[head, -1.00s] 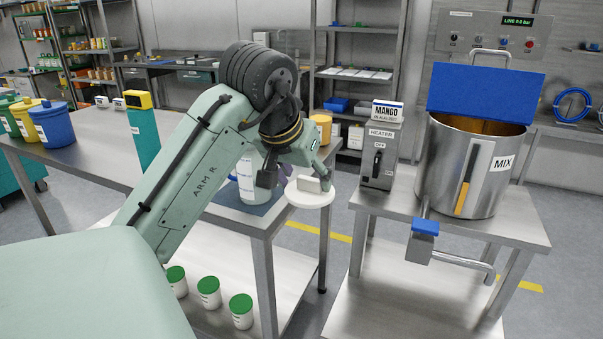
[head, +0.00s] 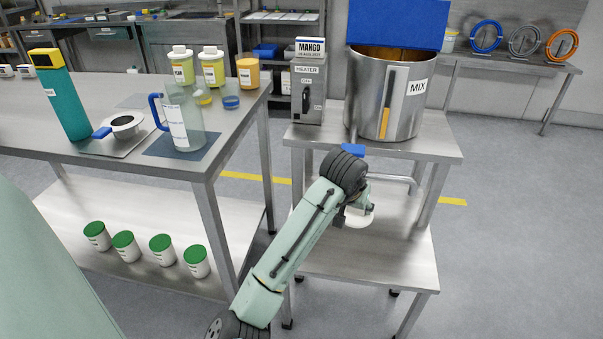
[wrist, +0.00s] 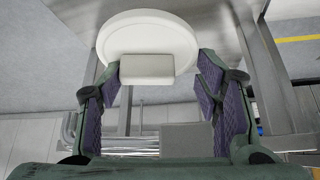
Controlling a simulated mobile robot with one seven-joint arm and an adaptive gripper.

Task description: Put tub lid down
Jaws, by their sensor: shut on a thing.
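The white round tub lid (head: 360,219) is low at the right-hand stand, over its lower shelf (head: 390,262). I cannot tell whether the lid touches the shelf. My gripper (head: 354,204) is small and partly hidden behind my own wrist in the head view. In the wrist view my gripper (wrist: 165,85) has its purple-padded fingers on either side of the lid's block handle (wrist: 147,68), and it is shut on the lid. The lid's round plate (wrist: 148,34) shows beyond the handle.
The steel mixing pot (head: 386,95) and heater box (head: 308,92) stand on the stand's top, above my gripper. A valve with a blue handle (head: 352,151) and an outlet pipe jut out at its front. A jug (head: 183,118) stands on the left table. The lower shelf has free room.

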